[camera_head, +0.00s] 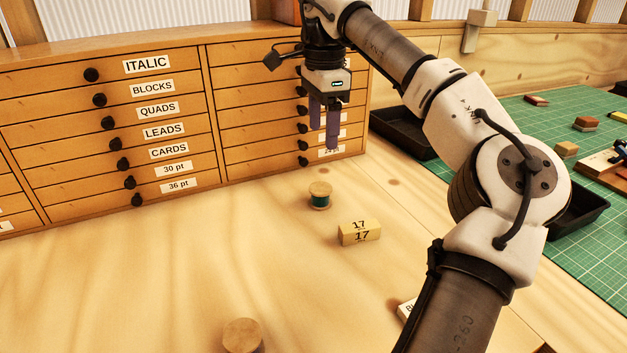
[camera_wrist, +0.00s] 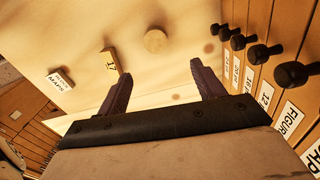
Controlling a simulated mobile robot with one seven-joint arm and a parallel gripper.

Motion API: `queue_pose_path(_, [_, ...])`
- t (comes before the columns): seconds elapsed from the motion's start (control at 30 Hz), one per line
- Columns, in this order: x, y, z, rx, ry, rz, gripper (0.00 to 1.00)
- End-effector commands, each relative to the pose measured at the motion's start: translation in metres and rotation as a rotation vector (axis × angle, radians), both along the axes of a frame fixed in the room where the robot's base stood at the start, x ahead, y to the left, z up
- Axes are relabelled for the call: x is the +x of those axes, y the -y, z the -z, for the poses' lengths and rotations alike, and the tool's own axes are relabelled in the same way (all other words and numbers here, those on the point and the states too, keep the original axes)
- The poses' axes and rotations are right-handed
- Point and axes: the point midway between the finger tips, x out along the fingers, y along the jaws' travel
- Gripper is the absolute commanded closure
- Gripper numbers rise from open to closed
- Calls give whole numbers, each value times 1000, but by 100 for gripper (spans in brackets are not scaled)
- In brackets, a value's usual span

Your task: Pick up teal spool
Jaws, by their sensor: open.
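The teal spool (camera_head: 320,195) stands upright on the wooden bench top, with round wooden ends and teal thread between them. In the wrist view its round wooden top (camera_wrist: 155,41) shows beyond the fingertips, roughly midway between them; its thread is hidden there. My gripper (camera_head: 324,138) points down above the bench, in front of the right-hand drawers. Its two dark fingers are apart with nothing between them, and they are above the spool, not touching it. The fingers also show in the wrist view (camera_wrist: 160,78).
A block marked 17 (camera_head: 360,233) lies close to the spool on its right. Another round wooden top (camera_head: 243,336) is at the bottom edge. The drawer cabinet (camera_head: 110,125) with black knobs stands behind. Black trays and a green cutting mat (camera_head: 590,235) lie right. The bench's left middle is clear.

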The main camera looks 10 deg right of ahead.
Motion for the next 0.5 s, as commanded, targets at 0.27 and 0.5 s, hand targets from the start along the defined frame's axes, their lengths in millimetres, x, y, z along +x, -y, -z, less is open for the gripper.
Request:
queue_pose_path(0.27, [-1, 2, 39, -2, -3, 2, 32])
queue_pose_path(0.5, [-2, 1, 78, -3, -2, 2, 32])
